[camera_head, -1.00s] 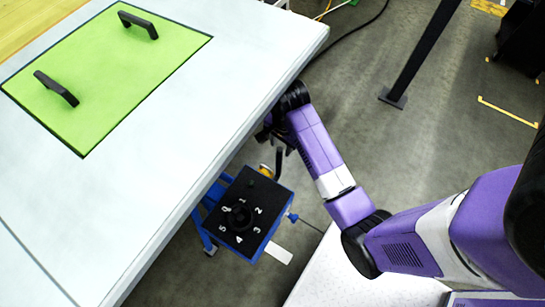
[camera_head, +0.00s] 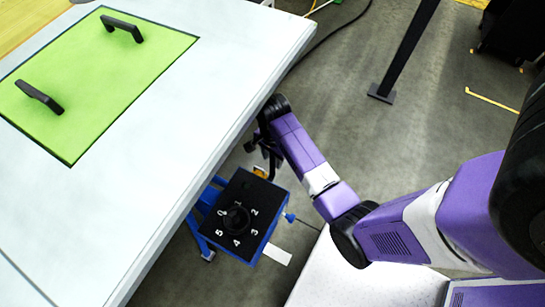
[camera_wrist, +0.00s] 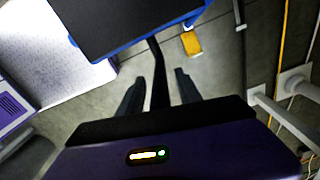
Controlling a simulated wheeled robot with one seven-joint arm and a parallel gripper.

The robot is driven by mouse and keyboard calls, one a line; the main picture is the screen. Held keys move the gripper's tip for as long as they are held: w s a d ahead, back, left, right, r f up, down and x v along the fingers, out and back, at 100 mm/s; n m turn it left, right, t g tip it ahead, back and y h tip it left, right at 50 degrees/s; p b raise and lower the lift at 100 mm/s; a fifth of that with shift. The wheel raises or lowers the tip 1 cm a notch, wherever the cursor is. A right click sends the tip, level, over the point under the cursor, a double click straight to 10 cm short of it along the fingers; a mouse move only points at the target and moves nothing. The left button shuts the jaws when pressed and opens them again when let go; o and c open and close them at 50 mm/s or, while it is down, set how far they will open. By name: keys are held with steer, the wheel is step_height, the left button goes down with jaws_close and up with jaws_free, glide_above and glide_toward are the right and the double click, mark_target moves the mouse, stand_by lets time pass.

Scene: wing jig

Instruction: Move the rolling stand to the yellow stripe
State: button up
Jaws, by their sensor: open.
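The rolling stand (camera_head: 262,234) is blue with a black numbered top and a dark knob. It stands on the floor beside the white table's edge, partly hidden by it. In the wrist view its black top with a blue rim (camera_wrist: 100,58) fills the upper left. My gripper (camera_wrist: 158,92) is open, and a black bar, seemingly the stand's handle, shows between its fingers. I cannot tell whether the fingers touch it. In the head view my gripper (camera_head: 265,148) is at the table edge behind the stand, its fingers hard to make out. A yellow stripe (camera_head: 492,100) lies on the floor at upper right.
The white table (camera_head: 200,105) with a green handled panel (camera_head: 95,80) fills the left. A black post (camera_head: 405,55) stands on the floor at upper right. A yellow piece (camera_wrist: 191,43) sits low near the stand. Grey floor is open between table and post.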

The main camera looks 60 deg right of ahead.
jaws_close()
stand_by(1.4)
